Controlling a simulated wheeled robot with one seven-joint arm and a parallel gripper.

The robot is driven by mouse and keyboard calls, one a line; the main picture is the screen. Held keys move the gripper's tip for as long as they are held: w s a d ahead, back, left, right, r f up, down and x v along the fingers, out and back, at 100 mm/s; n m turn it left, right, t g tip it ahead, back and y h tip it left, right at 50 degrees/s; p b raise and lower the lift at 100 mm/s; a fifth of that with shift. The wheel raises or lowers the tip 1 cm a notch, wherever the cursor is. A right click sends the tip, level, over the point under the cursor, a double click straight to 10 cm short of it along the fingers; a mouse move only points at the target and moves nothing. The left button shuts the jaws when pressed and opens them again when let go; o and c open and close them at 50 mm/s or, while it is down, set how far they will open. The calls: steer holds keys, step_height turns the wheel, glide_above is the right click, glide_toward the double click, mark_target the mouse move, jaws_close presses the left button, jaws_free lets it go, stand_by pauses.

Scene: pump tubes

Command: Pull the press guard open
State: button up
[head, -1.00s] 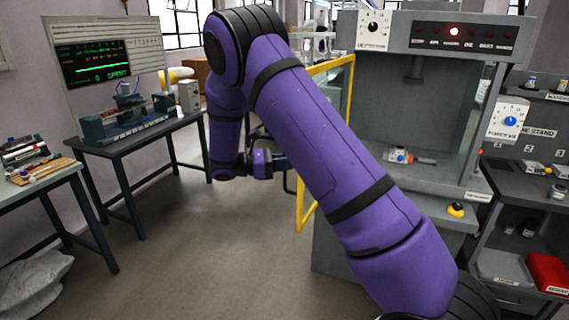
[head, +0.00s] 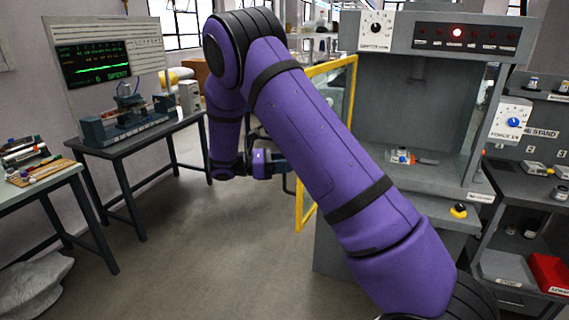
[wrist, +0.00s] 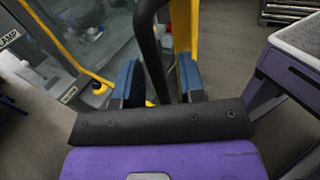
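The press guard (head: 352,85) is a yellow-framed clear panel, swung out from the left side of the grey press (head: 345,250). The front of the press stands uncovered. My gripper (head: 284,165) is at the guard's outer side, partly behind my forearm. In the wrist view, the blue fingers of my gripper (wrist: 160,80) are apart on either side of a black bar handle (wrist: 148,35). The yellow guard post (wrist: 184,30) stands just beyond. My arm hides part of the guard.
A small part (head: 401,155) lies inside the press. A bench with a monitor (head: 93,63) stands at the left. The floor (head: 190,235) between bench and press is clear. The stand with a red bin (head: 549,270) is at the right.

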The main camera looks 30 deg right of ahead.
steer(key=v, duration=1)
steer(key=shift+w+a, duration=0.2)
steer(key=shift+a, duration=0.1)
steer(key=s+d+r+m+t+y, duration=0.25)
steer(key=s+r+y, duration=0.25)
steer(key=s+r, duration=0.25)
steer(key=s+d+r+m+t+y, duration=0.1)
steer(key=s+d+r+m+y, duration=0.15)
steer(key=s+r+y, duration=0.4)
steer(key=s+a+r+m+t+y, duration=0.2)
steer(key=s+m+t, duration=0.2)
steer(key=s, duration=0.7)
steer(key=s+a+r+m+t+y, duration=0.2)
steer(key=s+m+t+y, duration=0.1)
steer(key=s, duration=0.9)
steer(key=shift+r+m+t, duration=0.35)
steer(key=shift+m+t, duration=0.15)
steer(key=shift+t, duration=0.75)
